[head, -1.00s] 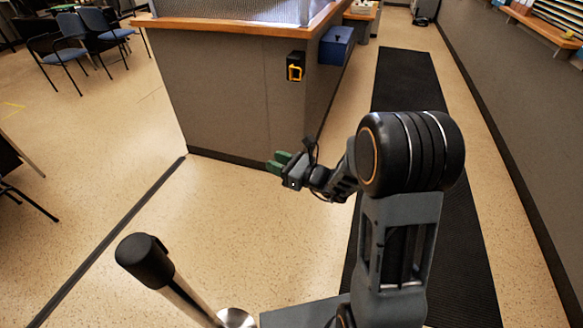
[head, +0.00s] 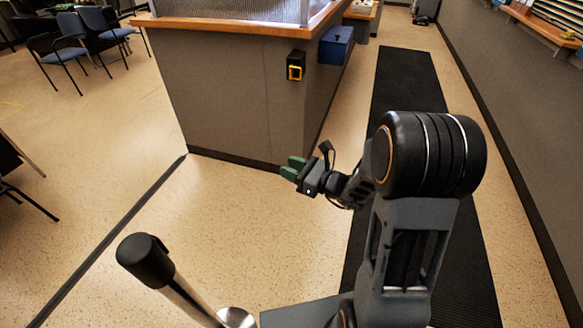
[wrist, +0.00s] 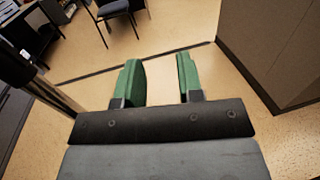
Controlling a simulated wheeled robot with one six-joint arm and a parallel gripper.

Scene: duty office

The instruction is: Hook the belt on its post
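A post (head: 180,290) with a black cap (head: 146,262) and a shiny metal pole stands at the lower left of the head view. At the left edge of the wrist view the dark cap and pole of the post (wrist: 52,92) show in part. No stretched belt is visible. My gripper (head: 293,168) has green fingers and hangs below and apart from the box. In the wrist view my gripper (wrist: 161,80) is open and empty.
The counter (head: 230,95) with a wooden top stands ahead. A blue box (head: 337,44) is beside it. A black mat (head: 405,80) runs along the right aisle. Chairs (head: 60,60) stand at the far left. The floor between post and counter is clear.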

